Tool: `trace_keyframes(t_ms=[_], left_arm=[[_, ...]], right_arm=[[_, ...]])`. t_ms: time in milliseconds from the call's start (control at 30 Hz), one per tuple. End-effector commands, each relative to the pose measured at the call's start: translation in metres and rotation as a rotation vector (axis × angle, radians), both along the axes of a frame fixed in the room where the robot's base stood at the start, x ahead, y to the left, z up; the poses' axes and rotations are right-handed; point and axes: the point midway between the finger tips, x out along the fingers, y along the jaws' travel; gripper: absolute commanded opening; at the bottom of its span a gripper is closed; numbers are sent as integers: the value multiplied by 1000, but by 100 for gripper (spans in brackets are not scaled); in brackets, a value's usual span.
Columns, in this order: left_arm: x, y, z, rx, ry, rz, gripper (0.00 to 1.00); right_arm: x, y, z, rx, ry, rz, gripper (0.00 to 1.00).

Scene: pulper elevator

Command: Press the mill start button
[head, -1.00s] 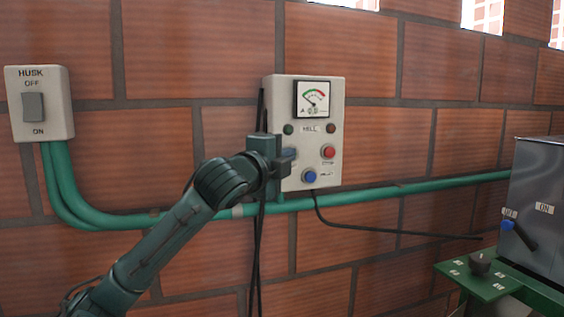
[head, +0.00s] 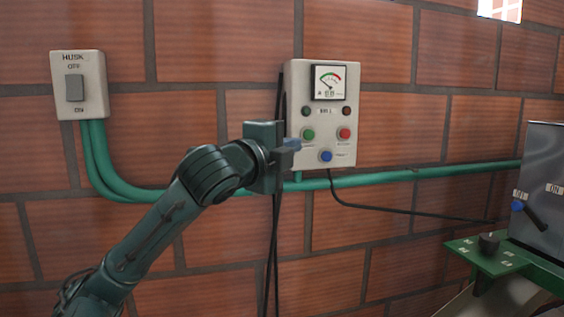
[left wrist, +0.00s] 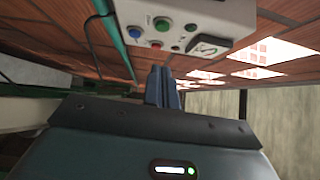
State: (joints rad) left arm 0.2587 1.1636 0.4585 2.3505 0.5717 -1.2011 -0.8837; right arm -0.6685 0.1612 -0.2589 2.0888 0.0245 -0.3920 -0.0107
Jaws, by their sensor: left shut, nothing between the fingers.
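The mill control box (head: 295,96) is a pale panel on the brick wall with a gauge (head: 328,82) at its top. A green button (head: 308,134) sits at its left, a red button (head: 344,133) at its right and a blue button (head: 326,156) below. Their small labels are too blurred to read. My left gripper (head: 292,147) is shut and empty, with its bluish fingertips just below and left of the green button; whether they touch the box is unclear. In the left wrist view, the shut fingers (left wrist: 163,87) lie apart from the green button (left wrist: 162,23). My right gripper is not seen.
A HUSK switch box (head: 90,85) hangs at the left. A green conduit (head: 400,175) runs along the wall below the panel, and black cables (head: 272,245) hang beside it. A grey metal box (head: 545,180) and a green bracket with a black knob (head: 488,243) stand at the right.

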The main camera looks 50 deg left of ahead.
Motion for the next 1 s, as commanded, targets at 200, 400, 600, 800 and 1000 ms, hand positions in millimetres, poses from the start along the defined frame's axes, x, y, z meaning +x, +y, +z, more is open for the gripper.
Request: trace_keyframes(t_ms=[200, 400, 600, 800, 1000], left_arm=[[-22, -6, -1, -1, -1, -1, 0], [-26, -7, 0, 0, 0, -1, 0], [-26, -7, 0, 0, 0, -1, 0], [-26, -7, 0, 0, 0, -1, 0], [-25, -7, 0, 0, 0, -1, 0]], right_arm=[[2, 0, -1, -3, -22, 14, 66], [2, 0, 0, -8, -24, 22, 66], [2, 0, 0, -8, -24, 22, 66], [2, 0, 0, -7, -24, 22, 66], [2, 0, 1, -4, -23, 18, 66]])
